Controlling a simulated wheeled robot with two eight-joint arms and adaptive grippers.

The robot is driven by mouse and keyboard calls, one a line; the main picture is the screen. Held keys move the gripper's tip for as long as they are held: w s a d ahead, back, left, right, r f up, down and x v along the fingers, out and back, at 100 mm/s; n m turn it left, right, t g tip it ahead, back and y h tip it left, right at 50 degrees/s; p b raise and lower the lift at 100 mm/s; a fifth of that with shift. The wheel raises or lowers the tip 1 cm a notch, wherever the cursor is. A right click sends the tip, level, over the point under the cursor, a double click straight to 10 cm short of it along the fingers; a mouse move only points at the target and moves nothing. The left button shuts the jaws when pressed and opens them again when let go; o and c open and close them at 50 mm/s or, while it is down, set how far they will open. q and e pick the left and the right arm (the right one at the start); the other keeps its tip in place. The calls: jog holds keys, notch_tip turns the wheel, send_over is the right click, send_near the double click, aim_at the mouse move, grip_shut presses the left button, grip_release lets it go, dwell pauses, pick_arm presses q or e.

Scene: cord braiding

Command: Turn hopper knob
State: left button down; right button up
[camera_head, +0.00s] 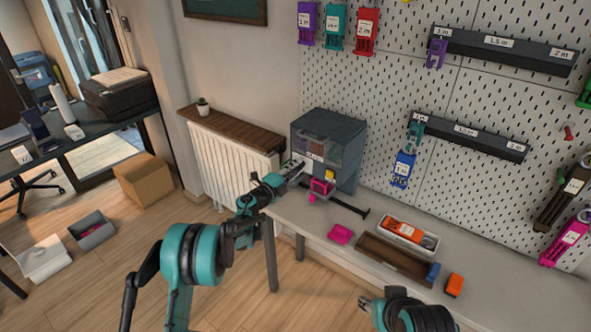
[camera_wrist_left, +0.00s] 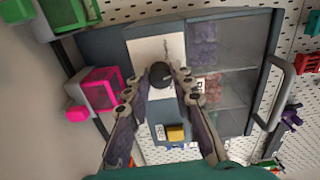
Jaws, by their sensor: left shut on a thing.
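The hopper (camera_head: 345,140) is a dark grey cabinet with clear windows, standing at the far left end of the bench against the pegboard. Its round black knob (camera_wrist_left: 160,74) sits on a pale plate on the front in the left wrist view. My left gripper (camera_head: 299,167) reaches the hopper's front; in the left wrist view its fingers (camera_wrist_left: 160,82) are shut on the knob, one on each side. The knob is hidden behind the gripper in the head view. My right arm shows only partly at the bottom edge, and its finger state is unclear.
A magenta box device (camera_head: 322,187) sits beside the hopper, with a dark bar near it. A magenta piece (camera_head: 340,234), a brown tray (camera_head: 372,256) and an orange block (camera_head: 454,285) lie along the bench. A grey handle (camera_wrist_left: 281,92) stands out right of the knob.

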pick_arm(q)
jog(key=n, duration=0.4)
jog(key=shift+n, duration=0.3)
jog(key=n, duration=0.4)
jog(key=shift+f, duration=0.1)
jog(key=shift+n, duration=0.4)
jog(key=c, duration=1.3)
grip_release()
jog(key=v, duration=1.2)
